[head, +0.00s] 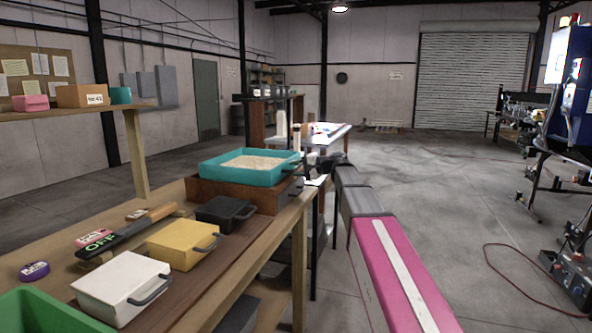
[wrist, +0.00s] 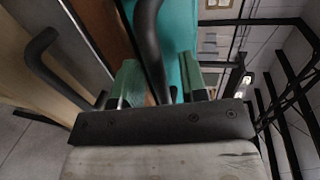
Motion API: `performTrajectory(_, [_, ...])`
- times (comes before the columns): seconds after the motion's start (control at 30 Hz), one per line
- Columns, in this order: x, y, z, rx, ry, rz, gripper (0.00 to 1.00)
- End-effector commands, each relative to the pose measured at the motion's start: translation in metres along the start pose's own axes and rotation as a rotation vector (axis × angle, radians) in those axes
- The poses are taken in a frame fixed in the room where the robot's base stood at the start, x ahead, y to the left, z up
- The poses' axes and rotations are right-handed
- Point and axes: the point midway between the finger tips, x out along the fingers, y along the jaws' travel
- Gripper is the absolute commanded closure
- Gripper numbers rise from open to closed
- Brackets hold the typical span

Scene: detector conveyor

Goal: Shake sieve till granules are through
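The teal sieve (head: 215,170) holds pale granules (head: 252,162) and sits on a brown wooden box (head: 232,196) at the far end of the bench. In the wrist view, the sieve's teal side (wrist: 182,35) is close, with its dark handle (wrist: 150,45) in front. My gripper (wrist: 160,82) has its two green fingers on either side of this handle. A teal gap shows between the handle and the right finger, so the fingers look open around it. The head view hardly shows the fingers. What lies under the sieve's mesh is hidden.
On the bench (head: 240,262) are a black lidded box (head: 225,212), a yellow one (head: 180,243), a white one (head: 120,286) and a green bin (head: 40,312). Another dark handle (wrist: 45,65) is left of my gripper in the wrist view.

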Motion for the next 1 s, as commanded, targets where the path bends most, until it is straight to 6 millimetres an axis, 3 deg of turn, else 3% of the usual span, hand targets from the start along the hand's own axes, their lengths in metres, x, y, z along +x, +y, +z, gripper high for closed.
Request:
performTrajectory(0.17, [-0.012, 0.0, 0.0, 0.0, 0.002, -0.001, 0.6])
performTrajectory(0.63, [-0.092, 0.001, 0.0, 0.0, 0.002, 0.0, 0.6])
performTrajectory(1.0, [-0.108, 0.0, 0.0, 0.0, 0.0, 0.0, 0.6])
